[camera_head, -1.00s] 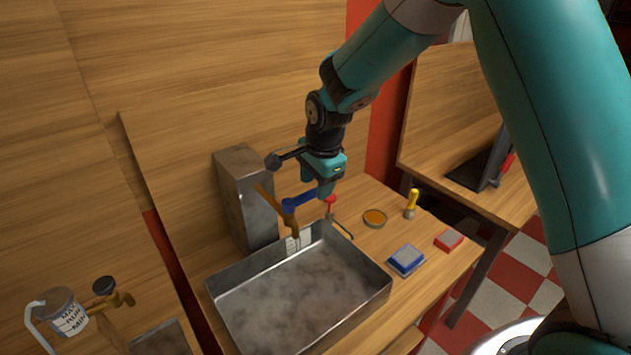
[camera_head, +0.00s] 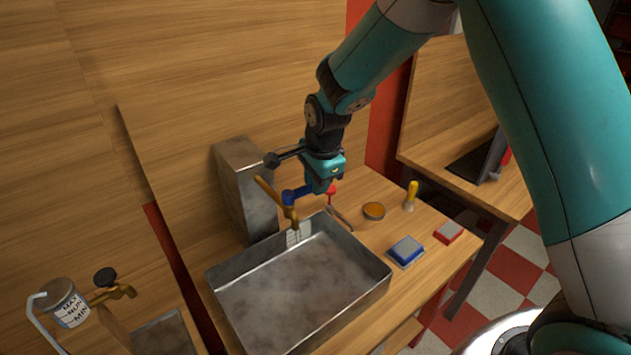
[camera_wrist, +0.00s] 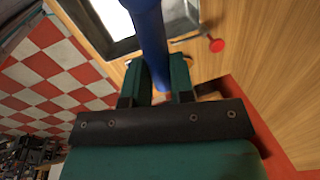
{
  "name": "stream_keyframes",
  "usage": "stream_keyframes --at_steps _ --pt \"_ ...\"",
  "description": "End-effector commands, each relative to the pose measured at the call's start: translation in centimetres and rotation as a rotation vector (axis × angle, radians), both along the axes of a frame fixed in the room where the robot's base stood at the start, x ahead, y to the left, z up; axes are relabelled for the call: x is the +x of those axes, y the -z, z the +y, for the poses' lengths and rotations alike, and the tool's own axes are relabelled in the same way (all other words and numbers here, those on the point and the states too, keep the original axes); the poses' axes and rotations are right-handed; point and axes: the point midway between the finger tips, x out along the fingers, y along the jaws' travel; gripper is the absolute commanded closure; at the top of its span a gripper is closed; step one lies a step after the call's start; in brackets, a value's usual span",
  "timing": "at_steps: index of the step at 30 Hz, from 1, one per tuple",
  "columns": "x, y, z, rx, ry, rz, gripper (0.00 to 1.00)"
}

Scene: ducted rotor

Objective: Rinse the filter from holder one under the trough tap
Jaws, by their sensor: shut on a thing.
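The brass trough tap (camera_head: 267,190) stands over the back edge of the grey metal trough (camera_head: 300,285). A blue lever (camera_head: 293,196) reaches from the tap to my gripper (camera_head: 322,187). In the wrist view, the fingers of my gripper (camera_wrist: 159,75) are shut around a blue bar (camera_wrist: 148,35). I make out no water stream, and the trough looks empty. A round orange disc in a rim (camera_head: 374,211) lies on the bench right of the trough; I cannot tell whether it is the filter. No holder is clearly identifiable.
A yellow-handled tool (camera_head: 411,197), a blue pad (camera_head: 406,251) and a red block (camera_head: 449,232) lie on the bench. A metal box (camera_head: 247,188) stands behind the trough. A red-ended tool (camera_head: 333,196) is close to my gripper. A labelled canister (camera_head: 65,303) is at the lower left.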

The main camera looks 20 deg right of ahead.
Motion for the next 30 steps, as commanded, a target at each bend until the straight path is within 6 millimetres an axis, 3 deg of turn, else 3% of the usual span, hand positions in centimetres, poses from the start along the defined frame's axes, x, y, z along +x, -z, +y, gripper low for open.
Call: stream_keyframes --at_steps 6,15,16,19,30 --pt "-1.21 0.16 -0.06 0.0 0.172 -0.002 1.0" --pt "-1.32 -0.02 -0.11 0.0 0.193 -0.001 1.0" --pt "-1.32 -0.02 -0.11 0.0 0.193 -0.001 0.75" --pt "-1.31 -0.02 -0.11 -0.001 0.192 -0.001 0.52" --pt "-1.32 -0.48 -0.09 0.001 0.191 -0.004 0.52"
